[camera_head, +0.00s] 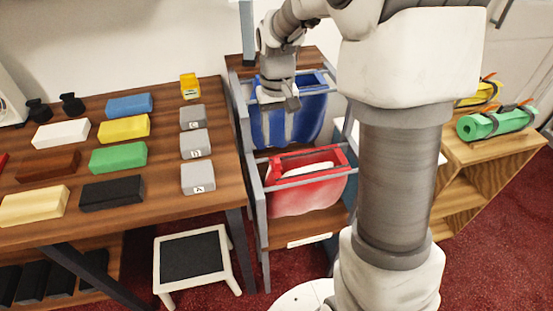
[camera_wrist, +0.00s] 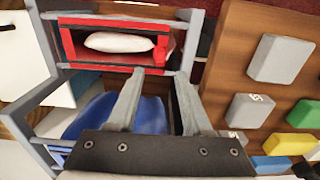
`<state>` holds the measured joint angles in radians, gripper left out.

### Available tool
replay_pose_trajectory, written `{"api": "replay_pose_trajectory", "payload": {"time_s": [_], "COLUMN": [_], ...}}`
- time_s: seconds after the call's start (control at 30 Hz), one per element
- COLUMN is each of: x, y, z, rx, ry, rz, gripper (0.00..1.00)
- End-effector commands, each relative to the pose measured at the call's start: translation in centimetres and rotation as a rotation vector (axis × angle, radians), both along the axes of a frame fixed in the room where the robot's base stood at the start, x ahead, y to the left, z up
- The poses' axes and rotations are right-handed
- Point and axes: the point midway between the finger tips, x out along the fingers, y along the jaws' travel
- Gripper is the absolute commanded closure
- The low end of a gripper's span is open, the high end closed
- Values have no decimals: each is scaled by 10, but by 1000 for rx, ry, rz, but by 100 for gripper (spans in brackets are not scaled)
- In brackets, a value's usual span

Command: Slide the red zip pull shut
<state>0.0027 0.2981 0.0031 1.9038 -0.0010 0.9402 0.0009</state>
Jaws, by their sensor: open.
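A red bag (camera_head: 305,197) hangs in the lower front bay of a grey-framed rack. Its red-rimmed mouth is open and a white, cushion-like thing (camera_head: 305,172) shows inside. In the wrist view the red bag's rim (camera_wrist: 110,22) is at the top, with the white thing (camera_wrist: 118,42) in it. My gripper (camera_head: 279,103) is above the blue bag (camera_head: 288,125), behind the red one. In the wrist view its open, empty fingers (camera_wrist: 160,76) point toward the red bag's near edge, apparently apart from it.
Grey rack rails (camera_head: 257,200) border both bags. A wooden table (camera_head: 160,205) with coloured blocks and grey lettered blocks stands left. A white step stool (camera_head: 195,262) is on the red floor. A shelf (camera_head: 490,150) with green and yellow rolls stands right. My arm hides part of the rack's right side.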

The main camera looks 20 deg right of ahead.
Motion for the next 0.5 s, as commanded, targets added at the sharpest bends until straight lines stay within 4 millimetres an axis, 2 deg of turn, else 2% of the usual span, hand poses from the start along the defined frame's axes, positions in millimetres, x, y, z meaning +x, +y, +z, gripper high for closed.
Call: {"api": "replay_pose_trajectory", "payload": {"time_s": [0.03, 0.2, 0.33, 0.5], "x": [-1, -1, 0, 0], "y": [0, 0, 0, 0], "z": [-15, -50, -70, -85], "rx": [0, 0, 0, 0], "ry": [5, 4, 2, 1], "rz": [0, 0, 0, 0], "gripper": [50, 50, 50, 50]}}
